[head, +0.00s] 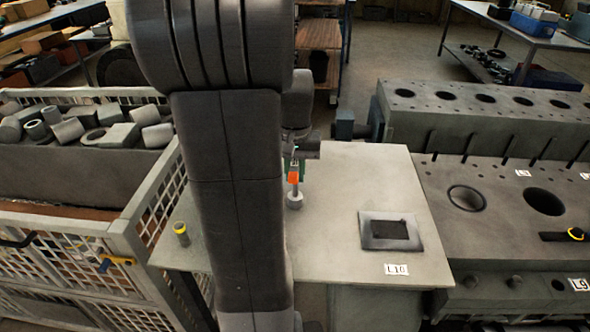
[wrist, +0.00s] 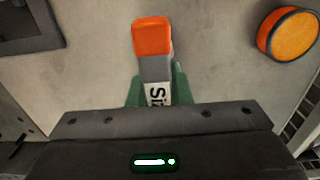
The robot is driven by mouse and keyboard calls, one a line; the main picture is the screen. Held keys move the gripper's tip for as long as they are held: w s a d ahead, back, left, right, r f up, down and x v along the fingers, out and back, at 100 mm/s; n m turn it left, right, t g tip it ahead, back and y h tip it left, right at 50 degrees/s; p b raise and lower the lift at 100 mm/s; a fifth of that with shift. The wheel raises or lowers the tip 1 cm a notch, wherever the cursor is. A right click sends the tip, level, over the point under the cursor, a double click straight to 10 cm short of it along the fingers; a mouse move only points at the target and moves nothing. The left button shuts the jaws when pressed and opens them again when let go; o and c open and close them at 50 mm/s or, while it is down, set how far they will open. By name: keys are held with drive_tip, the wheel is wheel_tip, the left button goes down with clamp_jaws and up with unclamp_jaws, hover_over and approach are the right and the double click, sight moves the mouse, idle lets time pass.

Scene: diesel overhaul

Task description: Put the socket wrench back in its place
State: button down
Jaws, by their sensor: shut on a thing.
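My gripper (head: 294,170) points down over the grey table (head: 330,290). Its green fingers (wrist: 178,85) are shut on an orange and grey tool, which I take to be the socket wrench (wrist: 152,38). A white label with partly hidden letters shows between the fingers. In the head view the wrench (head: 293,178) hangs upright with its orange part below the jaws. A grey round piece (head: 295,200) shows just under it; I cannot tell whether it touches the table. A square frame with a dark recess (head: 370,243) lies to the right, behind the label L10 (head: 396,269).
A yellow-topped cylinder (head: 181,234) stands at the table's left edge; its orange top shows in the wrist view (wrist: 290,34). A mesh crate (head: 150,210) of metal parts is left. The engine block (head: 500,190) is right, with a black, yellow-ringed item (head: 556,237) on it.

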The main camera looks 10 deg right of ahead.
drive_tip(key=shift+f, duration=0.4)
drive_tip(key=c, duration=0.7)
unclamp_jaws()
drive_tip(key=shift+r, duration=0.1)
wheel_tip(320, 180, up, 9)
drive_tip(key=p, duration=0.7)
drive_tip(key=shift+f, duration=0.25)
wheel_tip(320, 180, down, 9)
drive_tip(key=b, duration=0.7)
drive_tip(key=shift+r, duration=0.35)
